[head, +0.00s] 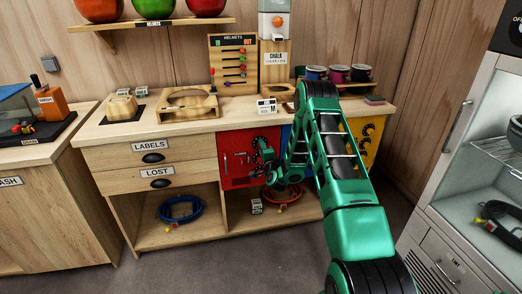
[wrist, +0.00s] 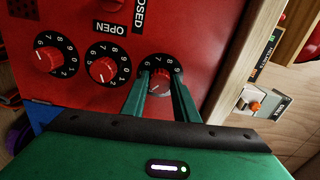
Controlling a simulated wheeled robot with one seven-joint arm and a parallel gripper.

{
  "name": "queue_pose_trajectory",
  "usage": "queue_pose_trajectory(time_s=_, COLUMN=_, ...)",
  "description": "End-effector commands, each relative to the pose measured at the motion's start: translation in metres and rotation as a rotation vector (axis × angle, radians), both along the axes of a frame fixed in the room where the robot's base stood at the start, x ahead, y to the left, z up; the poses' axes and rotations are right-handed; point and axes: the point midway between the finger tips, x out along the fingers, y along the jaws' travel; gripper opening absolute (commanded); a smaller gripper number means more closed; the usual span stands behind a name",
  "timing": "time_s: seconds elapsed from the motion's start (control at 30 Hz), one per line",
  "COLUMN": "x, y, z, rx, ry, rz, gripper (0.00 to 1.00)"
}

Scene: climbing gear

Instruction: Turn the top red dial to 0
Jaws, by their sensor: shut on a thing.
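The red door (wrist: 200,30) carries three black-ringed dials with red knobs in a row, seen sideways in the wrist view. The top red dial (wrist: 161,74) is the one nearest the wooden counter edge. My gripper (wrist: 160,87) has one finger on each side of its knob and is shut on it. The digits 7, 8 and 9 show on its ring; the fingers hide much of the rest, and I cannot tell its setting. The middle dial (wrist: 103,69) and the bottom dial (wrist: 48,59) are clear of the fingers. In the head view my arm partly covers the red door (head: 234,158).
Labels reading OPEN (wrist: 110,28) and CLOSED sit beside the dials. The wooden counter (head: 205,122) runs just above the door. Below is an open shelf with a red coil (head: 283,197). A yellow panel (head: 366,140) stands right of my arm, and a glass-fronted cabinet (head: 455,190) further right.

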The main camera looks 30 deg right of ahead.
Motion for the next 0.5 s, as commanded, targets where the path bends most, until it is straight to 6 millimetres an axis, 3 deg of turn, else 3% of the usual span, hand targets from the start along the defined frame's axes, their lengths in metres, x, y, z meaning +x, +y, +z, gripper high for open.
queue_pose_trajectory(time_s=0.5, x=-0.0013, y=0.0029, z=-0.0037, rx=-0.468, ry=0.142, rz=0.006, gripper=0.05)
